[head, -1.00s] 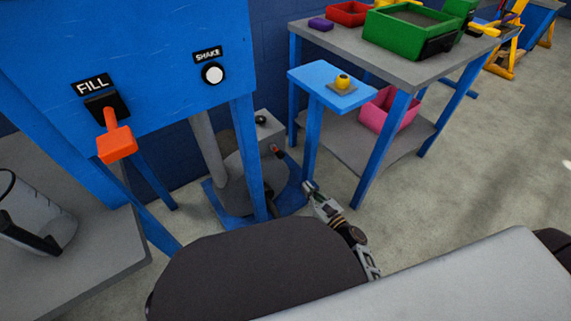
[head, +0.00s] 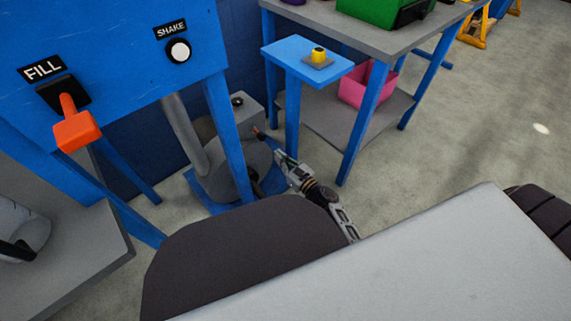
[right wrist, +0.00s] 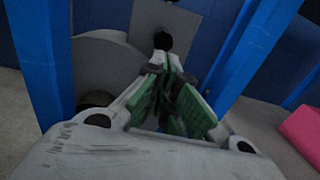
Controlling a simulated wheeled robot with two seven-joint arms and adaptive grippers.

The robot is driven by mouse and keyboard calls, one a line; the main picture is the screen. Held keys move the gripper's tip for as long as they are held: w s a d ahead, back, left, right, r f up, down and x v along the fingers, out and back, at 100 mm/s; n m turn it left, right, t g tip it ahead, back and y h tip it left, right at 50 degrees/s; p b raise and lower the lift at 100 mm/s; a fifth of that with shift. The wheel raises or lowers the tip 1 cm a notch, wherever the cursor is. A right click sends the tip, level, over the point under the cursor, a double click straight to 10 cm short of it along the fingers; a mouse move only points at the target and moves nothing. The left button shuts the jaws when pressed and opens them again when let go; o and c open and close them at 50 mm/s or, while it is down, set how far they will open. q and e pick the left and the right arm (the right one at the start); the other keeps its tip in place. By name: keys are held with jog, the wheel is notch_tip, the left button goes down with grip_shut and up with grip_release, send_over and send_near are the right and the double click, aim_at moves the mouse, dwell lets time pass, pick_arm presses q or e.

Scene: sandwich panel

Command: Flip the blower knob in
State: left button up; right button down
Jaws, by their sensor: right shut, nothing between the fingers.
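The grey blower (head: 240,165) stands on the floor behind the blue panel's legs. A round black knob (head: 237,101) sits on its grey box, and a small red-tipped part (head: 257,131) sticks out below it. My right gripper (head: 281,157) is shut and empty, to the right of and just below the red tip. In the right wrist view, my green-padded fingers (right wrist: 172,72) are together, and the black knob (right wrist: 162,41) shows just beyond their tips. I cannot tell whether they touch. My left gripper is not in view.
A blue panel leg (head: 230,145) stands left of the gripper. A small blue stand (head: 291,120) with a yellow button (head: 318,54) is close behind. A grey table (head: 385,35) and pink bin (head: 367,85) are at the right. Open floor (head: 460,125) lies further right.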

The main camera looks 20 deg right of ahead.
aim_at(261, 136)
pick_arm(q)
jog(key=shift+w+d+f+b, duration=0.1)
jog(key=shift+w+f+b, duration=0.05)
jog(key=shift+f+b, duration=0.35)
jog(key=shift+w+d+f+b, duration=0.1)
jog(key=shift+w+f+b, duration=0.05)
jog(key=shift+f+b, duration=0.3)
pick_arm(e)
jog(key=x, duration=0.7)
jog(key=shift+w, duration=0.15)
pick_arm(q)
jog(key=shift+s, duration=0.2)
pick_arm(e)
jog(key=shift+a, duration=0.15)
jog(key=x, duration=0.3)
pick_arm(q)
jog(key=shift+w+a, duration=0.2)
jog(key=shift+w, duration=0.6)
pick_arm(e)
jog(key=shift+r, duration=0.1)
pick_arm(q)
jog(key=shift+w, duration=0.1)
